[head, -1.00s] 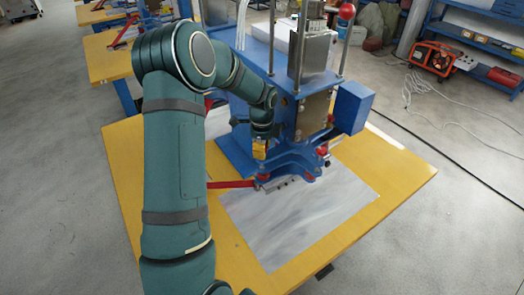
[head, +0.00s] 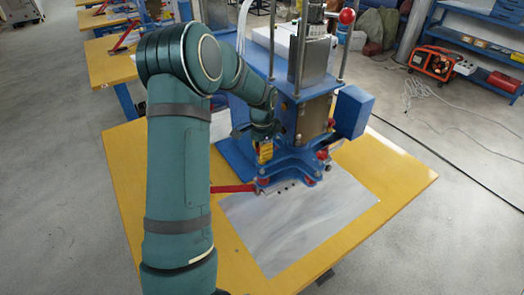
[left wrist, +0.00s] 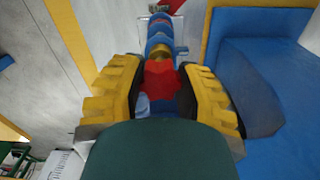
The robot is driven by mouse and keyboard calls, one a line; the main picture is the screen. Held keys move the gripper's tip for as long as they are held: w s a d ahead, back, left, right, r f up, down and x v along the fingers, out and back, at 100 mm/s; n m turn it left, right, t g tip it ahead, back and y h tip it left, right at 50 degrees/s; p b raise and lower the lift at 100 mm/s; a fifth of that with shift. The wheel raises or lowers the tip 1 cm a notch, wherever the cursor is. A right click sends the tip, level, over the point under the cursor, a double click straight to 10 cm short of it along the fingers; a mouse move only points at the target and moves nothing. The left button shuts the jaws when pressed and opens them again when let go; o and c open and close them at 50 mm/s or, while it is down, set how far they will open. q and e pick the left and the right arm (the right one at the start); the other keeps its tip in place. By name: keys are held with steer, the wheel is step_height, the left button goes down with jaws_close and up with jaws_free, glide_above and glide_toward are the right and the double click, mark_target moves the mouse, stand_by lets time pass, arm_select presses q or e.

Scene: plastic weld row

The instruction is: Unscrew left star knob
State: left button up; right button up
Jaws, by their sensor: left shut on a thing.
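The left star knob is red and shows between my fingers in the left wrist view (left wrist: 160,82). My left gripper (left wrist: 158,92), with yellow ridged fingers, is shut on it, one finger on either side. In the head view my left gripper (head: 265,158) points down at the front left of the blue press (head: 238,152). Its fingers and my arm hide most of what they hold there. My right gripper is not in view.
A second red knob (head: 322,155) sits at the press's front right. A red lever (head: 233,188) reaches left over the yellow table (head: 385,168). A grey sheet (head: 300,225) lies in front. A blue box (head: 353,112) juts out on the right.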

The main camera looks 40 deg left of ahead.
arm_select(q)
steer(key=shift+r+p, duration=1.25)
steer(key=shift+r, duration=0.7)
steer(key=shift+f, duration=0.1)
